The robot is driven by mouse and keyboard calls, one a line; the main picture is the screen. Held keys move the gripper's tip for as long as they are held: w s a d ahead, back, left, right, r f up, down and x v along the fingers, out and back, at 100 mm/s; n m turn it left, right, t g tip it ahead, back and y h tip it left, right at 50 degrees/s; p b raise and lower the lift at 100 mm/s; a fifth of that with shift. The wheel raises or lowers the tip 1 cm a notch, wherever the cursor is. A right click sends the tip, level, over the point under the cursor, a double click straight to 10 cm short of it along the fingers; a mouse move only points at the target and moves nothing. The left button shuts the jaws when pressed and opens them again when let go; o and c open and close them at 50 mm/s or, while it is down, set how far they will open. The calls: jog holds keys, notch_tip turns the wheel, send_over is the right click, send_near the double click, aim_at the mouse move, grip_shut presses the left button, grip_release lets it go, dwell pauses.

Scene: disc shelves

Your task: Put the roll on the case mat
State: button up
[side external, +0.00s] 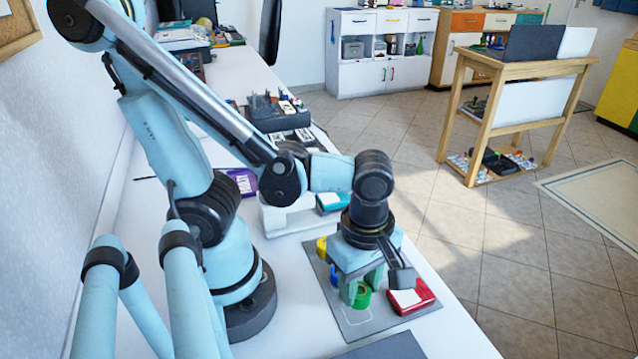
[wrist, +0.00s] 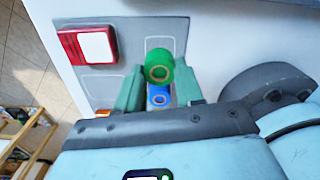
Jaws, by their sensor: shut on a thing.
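My gripper (side external: 360,282) points down over the grey mat (side external: 374,325) and is shut on a green roll (side external: 362,297). In the wrist view the green roll (wrist: 159,65) sits between the two fingertips (wrist: 160,76). The roll is low over the mat, beside an outlined empty slot; I cannot tell whether it touches. A red case with a white label (side external: 411,298) lies on the mat, right of the roll. It also shows in the wrist view (wrist: 88,44). A blue roll (wrist: 159,96) and a yellow roll (side external: 321,247) stand behind, partly hidden.
A white stand (side external: 285,220) with a teal-and-red case (side external: 332,202) is behind the mat. A purple item (side external: 243,181) and a dark rack (side external: 268,116) are farther back. Another dark grey surface (side external: 385,347) lies at the front. The table edge is close on the right.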

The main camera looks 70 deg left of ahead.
aim_at(359, 289)
jog(key=shift+f, duration=1.5)
jog(key=shift+f, duration=0.2)
jog(key=o, duration=1)
jog(key=shift+r, duration=0.2)
jog(key=shift+r, duration=5.95)
jog(key=shift+w+a+r+m+t, duration=0.1)
jog(key=shift+w+a+m+t, duration=1.3)
jog(key=shift+m, duration=1.95)
jog(key=shift+w+a+m+t, duration=1)
jog(key=shift+w+a+m, duration=0.7)
jog(key=shift+m, duration=1.7)
jog(key=shift+w+a+r+m+t, duration=0.1)
jog(key=shift+w+a+m+t, duration=1.45)
jog(key=shift+m, duration=1.8)
